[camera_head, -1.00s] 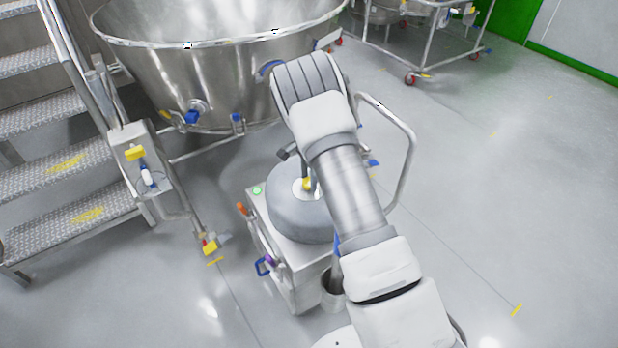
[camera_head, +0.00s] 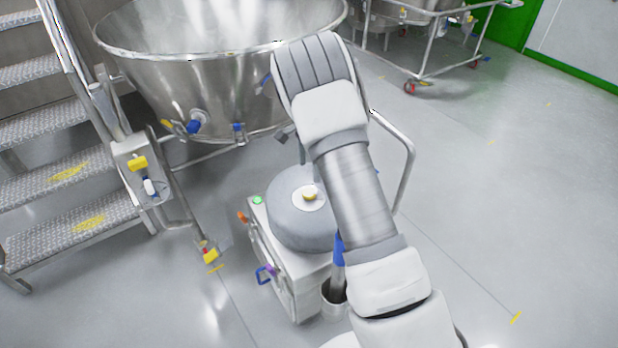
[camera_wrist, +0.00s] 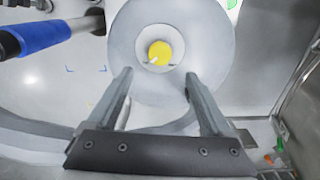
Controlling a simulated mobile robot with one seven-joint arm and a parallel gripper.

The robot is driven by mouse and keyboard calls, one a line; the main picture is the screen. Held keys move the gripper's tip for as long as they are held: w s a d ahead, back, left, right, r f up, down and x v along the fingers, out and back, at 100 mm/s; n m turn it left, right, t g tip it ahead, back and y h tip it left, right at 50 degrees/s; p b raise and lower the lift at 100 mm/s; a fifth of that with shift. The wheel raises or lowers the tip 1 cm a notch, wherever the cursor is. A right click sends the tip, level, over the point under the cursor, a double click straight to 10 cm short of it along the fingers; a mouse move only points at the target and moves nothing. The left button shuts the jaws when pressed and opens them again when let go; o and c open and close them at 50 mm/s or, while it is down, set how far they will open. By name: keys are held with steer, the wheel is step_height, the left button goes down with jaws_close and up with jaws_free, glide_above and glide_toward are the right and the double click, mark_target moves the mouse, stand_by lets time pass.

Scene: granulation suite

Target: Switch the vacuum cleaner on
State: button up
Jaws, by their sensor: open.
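The vacuum cleaner (camera_head: 290,232) stands on the floor in the head view, a grey dome on a steel box. A round yellow knob (camera_head: 310,194) sits on a pale disc on top of the dome. A green round button (camera_head: 257,200) is on the box's back left corner. In the wrist view the yellow knob (camera_wrist: 160,53) shows a small white mark and lies just beyond my gripper (camera_wrist: 158,76). My gripper is open and empty, its two fingers apart, pointing at the dome. The gap between fingertips and knob is hard to judge. My arm hides the dome's right side.
A large steel bowl (camera_head: 215,85) on a frame stands behind the vacuum cleaner. Metal steps (camera_head: 60,165) are at the left. A blue-gripped wand (camera_wrist: 45,35) lies left of the dome in the wrist view. Floor at the right is clear.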

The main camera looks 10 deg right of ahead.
step_height(320, 180, up, 8)
steer(key=p, duration=0.1)
steer(key=shift+r, duration=0.1)
stand_by(0.4)
steer(key=s+r+n+t+p, duration=0.1)
steer(key=s+r+n+p, duration=0.1)
steer(key=s+r, duration=0.45)
steer(key=s+r+n+t+y+p, duration=0.1)
steer(key=s+r+n, duration=0.15)
steer(key=r, duration=0.65)
steer(key=s+r+n+t+p, duration=0.1)
steer(key=s+r+n+p, duration=0.1)
steer(key=s+r, duration=0.5)
steer(key=s+r+n+t+p, duration=0.1)
steer(key=s+r+n, duration=0.3)
steer(key=s, duration=0.5)
steer(key=s+r+n+t+h+p, duration=0.1)
steer(key=s+r+n+p, duration=0.3)
steer(key=s, duration=0.6)
steer(key=shift+s+r+t, duration=0.15)
steer(key=shift+s+t, duration=0.15)
